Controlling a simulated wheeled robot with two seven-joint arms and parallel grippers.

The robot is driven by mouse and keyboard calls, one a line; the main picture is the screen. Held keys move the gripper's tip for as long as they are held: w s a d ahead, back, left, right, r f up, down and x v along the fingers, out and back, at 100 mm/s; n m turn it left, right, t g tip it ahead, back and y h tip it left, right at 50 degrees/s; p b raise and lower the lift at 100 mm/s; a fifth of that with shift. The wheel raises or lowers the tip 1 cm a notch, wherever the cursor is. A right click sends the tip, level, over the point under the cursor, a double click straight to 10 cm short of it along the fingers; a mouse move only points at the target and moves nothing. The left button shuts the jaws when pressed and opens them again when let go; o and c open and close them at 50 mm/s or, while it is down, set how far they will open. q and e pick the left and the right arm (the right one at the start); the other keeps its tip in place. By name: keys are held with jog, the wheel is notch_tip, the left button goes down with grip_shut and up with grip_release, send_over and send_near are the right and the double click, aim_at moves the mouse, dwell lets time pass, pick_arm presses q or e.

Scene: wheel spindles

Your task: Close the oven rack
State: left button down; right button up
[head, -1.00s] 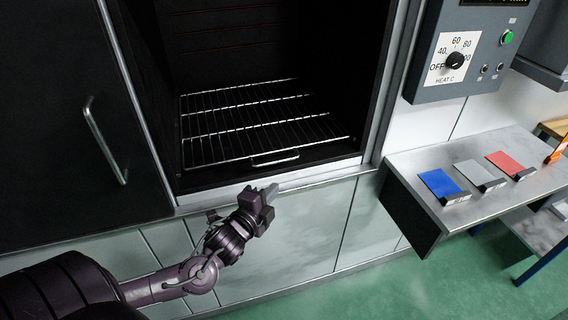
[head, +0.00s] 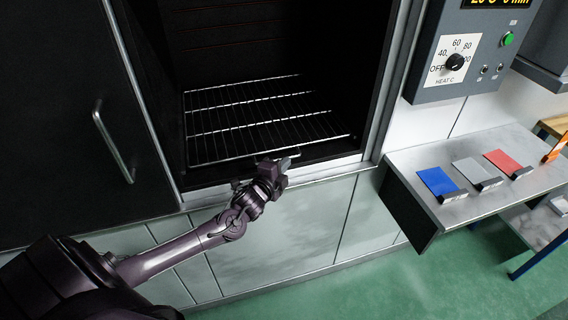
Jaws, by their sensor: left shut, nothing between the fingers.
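The oven rack (head: 255,116) is a wire grid inside the dark, open oven cavity. Its front edge sits close to the oven's front sill, and its small front handle is now mostly hidden behind my gripper. My left gripper (head: 287,163) is shut and empty, in front of the sill, with its fingertips at or very near the rack's handle in the picture. I cannot tell whether they touch. My right gripper is not in view.
The oven door (head: 60,120) with a bar handle (head: 113,146) stands at the left. A control box (head: 465,50) with a dial is at the upper right. A metal shelf (head: 410,165) with blue, grey and red cards juts out at the right. Green floor lies below.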

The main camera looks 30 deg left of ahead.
pick_arm(q)
jog(key=w+a+b, duration=0.2)
jog(key=a, duration=0.1)
jog(key=shift+w+a, duration=0.2)
jog(key=shift+w, duration=0.15)
jog(key=shift+r, duration=0.15)
